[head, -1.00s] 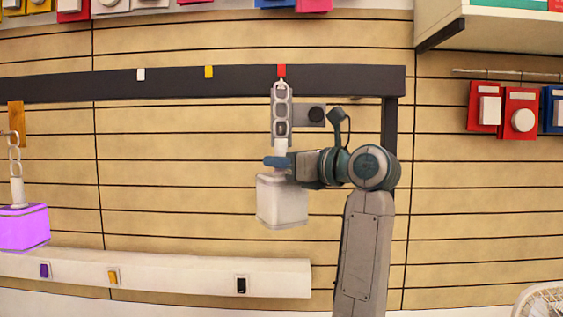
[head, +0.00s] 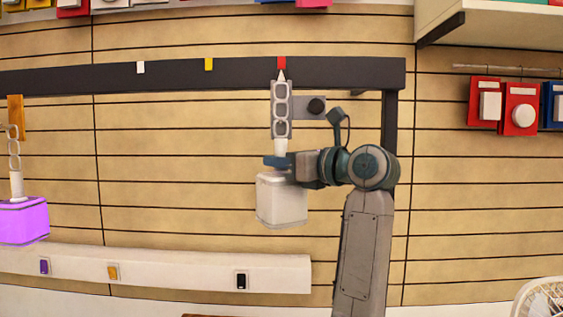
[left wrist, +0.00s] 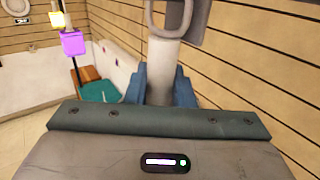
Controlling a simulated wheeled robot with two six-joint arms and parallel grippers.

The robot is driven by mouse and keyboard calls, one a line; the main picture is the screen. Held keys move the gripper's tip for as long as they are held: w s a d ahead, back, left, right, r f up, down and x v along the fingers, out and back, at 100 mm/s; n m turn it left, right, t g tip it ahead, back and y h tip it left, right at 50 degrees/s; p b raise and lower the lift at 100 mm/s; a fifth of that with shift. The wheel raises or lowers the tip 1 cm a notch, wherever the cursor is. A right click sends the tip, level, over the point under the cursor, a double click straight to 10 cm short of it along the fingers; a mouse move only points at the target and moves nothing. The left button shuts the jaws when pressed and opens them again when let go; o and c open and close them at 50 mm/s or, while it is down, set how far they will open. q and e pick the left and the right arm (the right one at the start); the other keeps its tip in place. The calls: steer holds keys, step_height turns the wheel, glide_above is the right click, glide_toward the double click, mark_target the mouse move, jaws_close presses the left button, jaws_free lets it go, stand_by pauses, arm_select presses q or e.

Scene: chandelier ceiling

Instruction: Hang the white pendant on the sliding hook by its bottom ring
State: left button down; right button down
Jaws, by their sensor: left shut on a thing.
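The white pendant (head: 281,200) is a pale cube with a stem and a vertical chain of rings above it. My left gripper (head: 280,162) is shut on the stem (head: 280,147), just above the cube, and holds it upright. In the left wrist view the stem (left wrist: 161,68) is between the blue jaws (left wrist: 163,88), with a ring just above. The sliding hook's grey plate (head: 304,109), with a dark knob, is behind the rings (head: 281,108). A pale pointed tip shows above the top ring. I cannot tell whether any ring is around the hook. My right gripper is out of view.
A dark rail (head: 180,78) with white, yellow and red markers runs across the slatted wall. A purple pendant (head: 22,220) hangs at the left from a wooden-backed hook. A white ledge (head: 180,268) runs below. A shelf (head: 490,30) juts out at upper right.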

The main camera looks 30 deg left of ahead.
arm_select(q)
steer(key=shift+r, duration=0.1)
steer(key=c, duration=0.5)
jaws_free()
steer(key=shift+d, duration=0.1)
steer(key=shift+s+d, duration=0.1)
steer(key=shift+d, duration=0.4)
steer(key=d, duration=0.2)
steer(key=d+b, duration=0.1)
steer(key=d, duration=0.3)
steer(key=shift+s+d, duration=0.2)
steer(key=shift+s, duration=0.15)
